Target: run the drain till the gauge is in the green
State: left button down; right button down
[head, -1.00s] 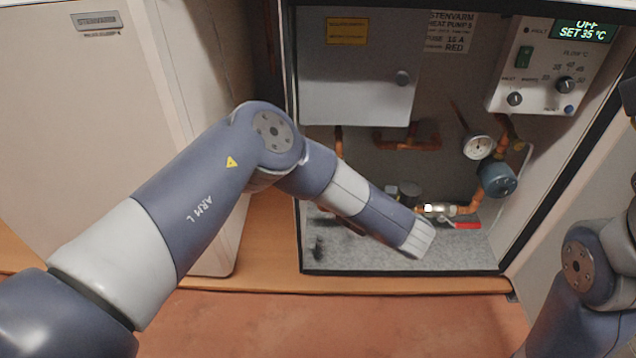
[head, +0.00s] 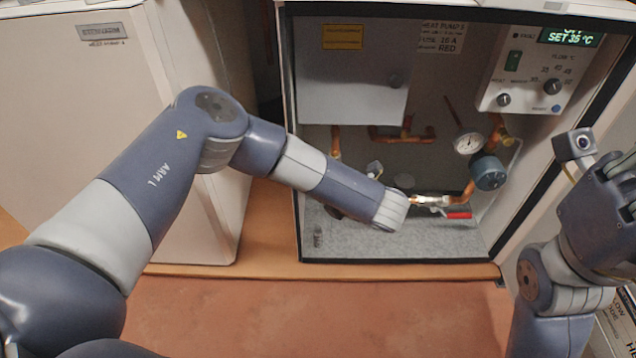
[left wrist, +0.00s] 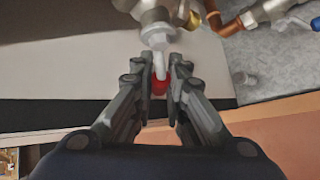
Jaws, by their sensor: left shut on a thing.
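The pressure gauge (head: 467,143) is a small white dial on the pipework; its needle is too small to read. My left arm reaches into the open cabinet, and its wrist hides the fingers in the head view. In the left wrist view my left gripper (left wrist: 160,88) is shut on a red-ended valve lever (left wrist: 159,72), whose pale stem runs up to a metal valve body (left wrist: 157,33). A red lever (head: 458,215) under the copper pipe shows uncovered in the head view.
A blue-grey round pump (head: 489,172) sits below the gauge. A grey box (head: 352,75) fills the cabinet's upper left. In the left wrist view a blue-tipped valve (left wrist: 314,23) is at right. The cabinet floor (head: 350,240) is mostly clear.

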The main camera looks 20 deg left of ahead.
pick_arm(q)
jog(key=shift+f, duration=0.15)
dwell(0.3)
jog(key=c, duration=1.6)
grip_release()
jog(key=shift+d, duration=0.15)
jog(key=v, duration=1.2)
